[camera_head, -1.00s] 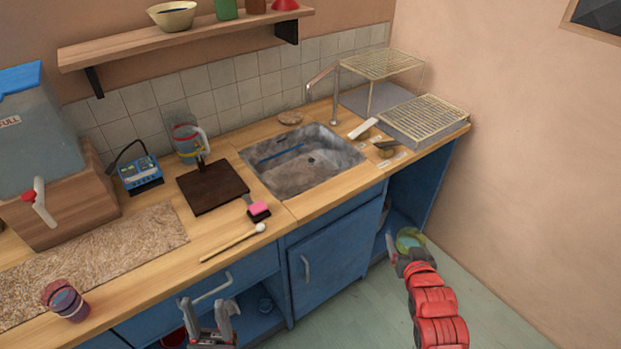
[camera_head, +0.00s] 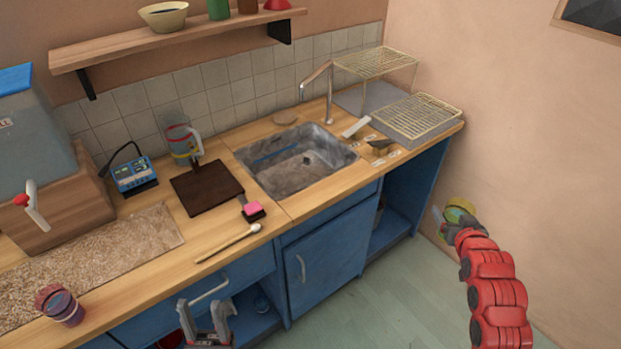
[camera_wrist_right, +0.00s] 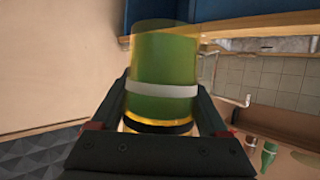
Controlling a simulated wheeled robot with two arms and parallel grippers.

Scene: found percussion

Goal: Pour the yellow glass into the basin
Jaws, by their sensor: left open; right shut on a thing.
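The yellow glass (camera_wrist_right: 165,75) is translucent, with green inside and a white band, between the two fingers of my right gripper (camera_wrist_right: 165,115) in the right wrist view. In the head view my right gripper (camera_head: 455,228) is off the counter at the right, in front of the wall, with the yellow glass (camera_head: 460,210) showing partly behind it. The basin (camera_head: 297,172) is the metal sink set in the counter, left of and apart from that gripper. My left gripper (camera_head: 205,322) is open and empty at the bottom, in front of the blue cabinets.
A faucet (camera_head: 328,92) stands behind the basin. A wire rack (camera_head: 415,115) and small items lie to its right. A dark board (camera_head: 207,187), a pink-topped block (camera_head: 254,210) and a mallet (camera_head: 228,243) lie to its left. A purple-red cup (camera_head: 60,305) stands at the front left.

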